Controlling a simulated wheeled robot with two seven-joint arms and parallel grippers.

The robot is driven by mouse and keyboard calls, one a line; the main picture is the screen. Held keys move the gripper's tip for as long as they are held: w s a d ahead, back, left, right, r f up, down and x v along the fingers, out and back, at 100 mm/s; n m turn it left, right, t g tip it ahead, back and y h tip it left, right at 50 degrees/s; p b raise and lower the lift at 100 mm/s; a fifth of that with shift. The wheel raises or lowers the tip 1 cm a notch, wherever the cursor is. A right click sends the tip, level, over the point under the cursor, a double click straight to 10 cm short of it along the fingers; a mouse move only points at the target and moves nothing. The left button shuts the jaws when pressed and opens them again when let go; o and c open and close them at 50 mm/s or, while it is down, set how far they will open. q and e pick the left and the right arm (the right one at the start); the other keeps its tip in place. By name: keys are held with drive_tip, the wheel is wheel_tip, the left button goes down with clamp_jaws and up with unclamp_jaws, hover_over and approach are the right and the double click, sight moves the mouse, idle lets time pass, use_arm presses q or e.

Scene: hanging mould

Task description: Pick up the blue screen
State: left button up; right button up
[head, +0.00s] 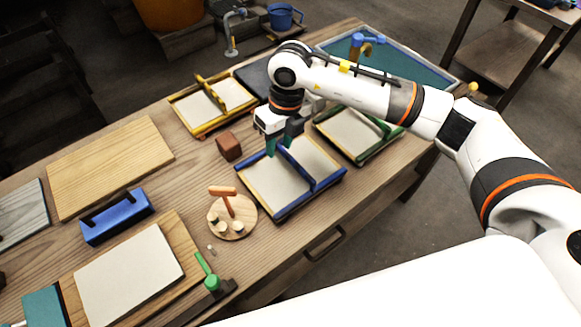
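The blue screen (331,181) lies flat on the wooden table, a pale panel in a blue frame with a raised blue bar (300,171) across it. My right gripper (283,143) reaches down over the far end of this bar. Its two dark green fingers look spread apart, one on each side of the bar's far end. I cannot tell whether they touch the bar. The gripper hides part of the screen's far edge. My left gripper is not in view.
A green-framed screen (352,133) lies close on the right, a yellow-framed one (226,94) at the back left. A brown block (229,146) and a round wooden stand (243,222) are left of the blue screen. A blue holder (116,217) lies farther left.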

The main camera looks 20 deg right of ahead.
sight(290, 156)
drive_tip(key=d, duration=0.1)
drive_tip(key=w+d+h, duration=0.1)
drive_tip(key=d, duration=0.1)
drive_tip(key=shift+d+h, duration=0.1)
drive_tip(key=shift+h, duration=0.2)
wheel_tip(290, 156, down, 5)
drive_tip(key=shift+f+p, duration=0.15)
drive_tip(key=shift+p, duration=0.75)
drive_tip(key=shift+w+f+p, duration=0.2)
drive_tip(key=shift+f+p, duration=0.3)
drive_tip(key=shift+f, duration=1.05)
drive_tip(key=shift+w+f+p, duration=0.15)
drive_tip(key=shift+f+p, duration=0.3)
drive_tip(key=shift+f, duration=1.05)
drive_tip(key=shift+c, duration=0.6)
clamp_jaws()
